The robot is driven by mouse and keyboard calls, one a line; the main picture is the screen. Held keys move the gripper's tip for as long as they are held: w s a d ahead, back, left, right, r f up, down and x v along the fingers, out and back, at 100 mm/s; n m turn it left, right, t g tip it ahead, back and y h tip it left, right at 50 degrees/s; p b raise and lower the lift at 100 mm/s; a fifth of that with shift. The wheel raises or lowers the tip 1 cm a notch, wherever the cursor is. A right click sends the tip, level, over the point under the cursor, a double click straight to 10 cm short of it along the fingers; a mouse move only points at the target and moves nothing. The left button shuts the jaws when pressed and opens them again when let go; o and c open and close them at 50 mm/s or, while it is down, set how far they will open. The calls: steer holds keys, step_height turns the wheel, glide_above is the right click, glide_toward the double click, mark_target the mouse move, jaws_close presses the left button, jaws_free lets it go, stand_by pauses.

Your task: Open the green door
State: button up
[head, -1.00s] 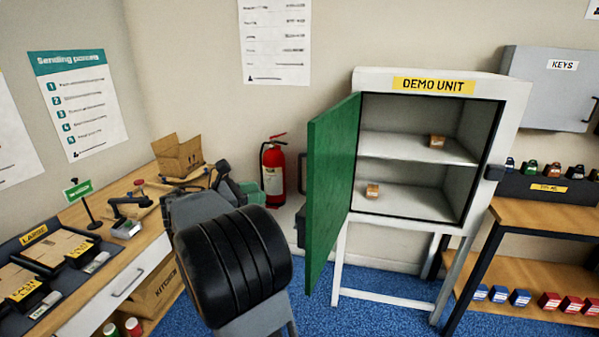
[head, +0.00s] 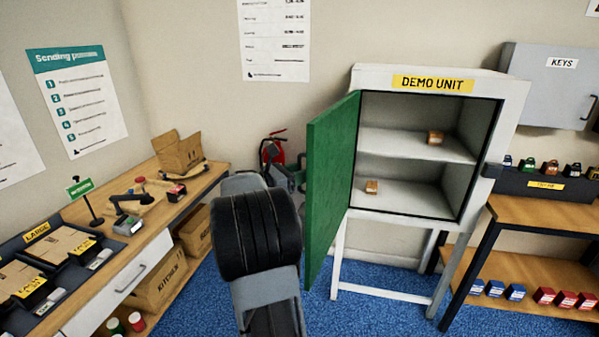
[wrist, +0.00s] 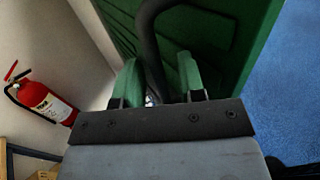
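The green door (head: 331,185) of the white demo unit (head: 514,110) stands wide open in the head view, swung out to the left. Its green panel (wrist: 215,35) fills the upper part of the wrist view. A dark, curved handle (wrist: 148,32) stands out from the panel there. My gripper (wrist: 159,68) has its two green fingers apart, one on each side of the handle, and a gap shows between them. I cannot tell whether either finger touches it. In the head view my arm hides most of the gripper, left of the door.
The open demo unit holds small orange-brown boxes (head: 372,187) on its shelves. A red fire extinguisher (wrist: 45,102) stands by the wall, left of the gripper. A bench (head: 200,188) with cartons is at left, and a shelf table (head: 545,216) at right. Blue floor is clear in front.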

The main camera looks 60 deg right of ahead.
steer(key=shift+s+d, duration=0.15)
steer(key=shift+d, duration=0.15)
jaws_close()
stand_by(0.3)
